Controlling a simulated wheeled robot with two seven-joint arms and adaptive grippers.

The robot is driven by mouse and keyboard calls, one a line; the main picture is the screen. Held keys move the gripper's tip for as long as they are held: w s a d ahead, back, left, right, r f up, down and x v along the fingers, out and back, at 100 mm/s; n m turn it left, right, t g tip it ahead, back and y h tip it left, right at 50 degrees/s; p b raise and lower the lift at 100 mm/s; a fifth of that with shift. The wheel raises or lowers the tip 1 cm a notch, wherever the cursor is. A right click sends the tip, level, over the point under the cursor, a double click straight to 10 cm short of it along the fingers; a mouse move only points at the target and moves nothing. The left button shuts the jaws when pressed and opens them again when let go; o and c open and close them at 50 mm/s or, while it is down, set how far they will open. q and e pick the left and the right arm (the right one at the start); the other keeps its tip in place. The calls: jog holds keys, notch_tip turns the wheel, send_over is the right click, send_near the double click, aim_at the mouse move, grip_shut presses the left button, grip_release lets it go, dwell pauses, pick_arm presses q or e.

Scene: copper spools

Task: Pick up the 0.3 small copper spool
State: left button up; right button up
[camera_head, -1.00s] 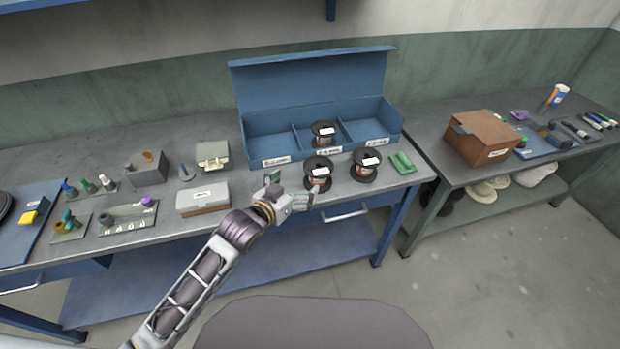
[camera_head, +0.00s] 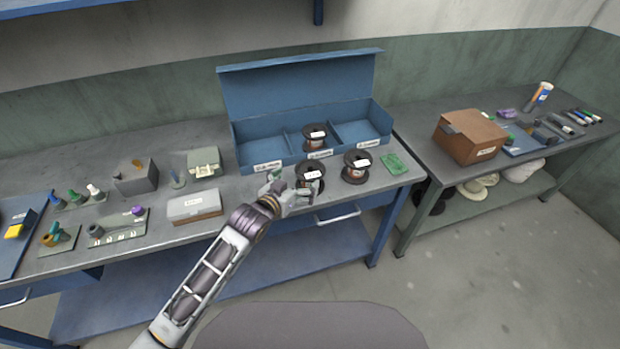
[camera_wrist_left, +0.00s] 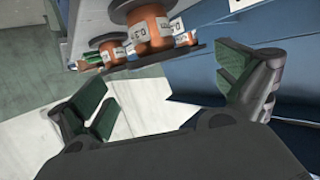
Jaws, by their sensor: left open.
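A small copper spool with dark flanges and a white label (camera_head: 311,176) stands upright on the grey bench in front of the blue bin. In the left wrist view, the nearest copper spool (camera_wrist_left: 149,31) has a label reading 0.3, beyond and between my open fingers. My left gripper (camera_head: 292,192) is open and empty, just left of and in front of the near spool; it also shows in the left wrist view (camera_wrist_left: 168,92). A second spool (camera_head: 356,167) stands to the right, and a third (camera_head: 314,137) is in the bin's middle compartment. My right gripper is out of view.
The blue divided bin (camera_head: 268,168) stands behind the spools, its back panel upright. A green piece (camera_head: 395,164) lies right of them. A grey-white case (camera_head: 194,205) sits left of my gripper. A brown box (camera_head: 468,136) stands on the right-hand bench.

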aim_at(307, 173)
pick_arm(q)
jog(key=shift+x, duration=1.65)
jog(key=shift+w+d, duration=0.1)
jog(key=shift+x, duration=2.45)
jog(key=shift+d+f, duration=0.15)
jog(key=shift+f, duration=0.05)
jog(key=c, duration=1.2)
jog(key=shift+r, duration=0.15)
jog(key=shift+c, duration=0.8)
jog(key=shift+r, duration=5.05)
